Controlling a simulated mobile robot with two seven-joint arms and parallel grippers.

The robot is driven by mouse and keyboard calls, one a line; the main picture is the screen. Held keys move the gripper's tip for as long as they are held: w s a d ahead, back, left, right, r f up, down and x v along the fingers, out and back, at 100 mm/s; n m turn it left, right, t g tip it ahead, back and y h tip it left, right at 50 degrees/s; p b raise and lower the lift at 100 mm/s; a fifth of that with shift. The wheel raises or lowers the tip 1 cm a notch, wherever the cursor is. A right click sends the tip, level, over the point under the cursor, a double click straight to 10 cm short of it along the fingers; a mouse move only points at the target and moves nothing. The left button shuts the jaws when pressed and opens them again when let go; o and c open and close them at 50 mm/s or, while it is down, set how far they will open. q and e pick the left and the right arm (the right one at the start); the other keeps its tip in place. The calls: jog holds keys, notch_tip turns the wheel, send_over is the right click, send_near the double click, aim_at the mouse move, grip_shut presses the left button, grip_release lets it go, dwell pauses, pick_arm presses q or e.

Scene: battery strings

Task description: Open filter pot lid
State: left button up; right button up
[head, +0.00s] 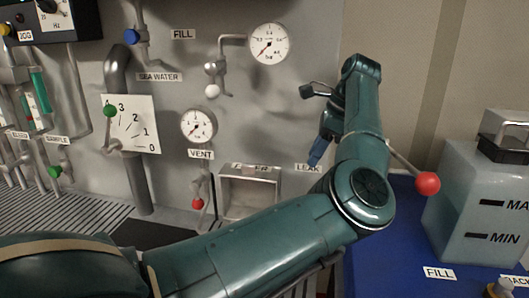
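My teal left arm comes in from the lower left, bends at a round joint, and rises to a wrist in front of the wall. At its far end a small dark part, apparently my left gripper (314,91), points left. Its fingers are too small and too hidden to tell whether they are open. I see nothing held in it. A label that seems to read FILTER (255,167) sits on a grey metal box (249,192) low on the wall, left of the arm. I cannot make out a filter pot lid. My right gripper is not in view.
A red ball knob (428,183) on a rod stands just right of my arm. A blue handle (317,148) is by the LEAK label (308,168). A translucent tank (480,205) stands right on a blue surface (385,262). Gauges and valves line the wall.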

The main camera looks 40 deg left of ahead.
pick_arm(q)
jog(key=p, duration=0.2)
send_near(254, 188)
jog(key=w+a, duration=0.2)
jog(key=a, duration=0.1)
jog(key=shift+w+a+r, duration=0.1)
jog(key=shift+w+a, duration=0.05)
jog(key=shift+w, duration=0.05)
jog(key=shift+p+x, duration=0.3)
jog(key=shift+x, duration=0.8)
jog(key=shift+a+f, duration=0.15)
jog(key=shift+f, duration=0.3)
grip_shut()
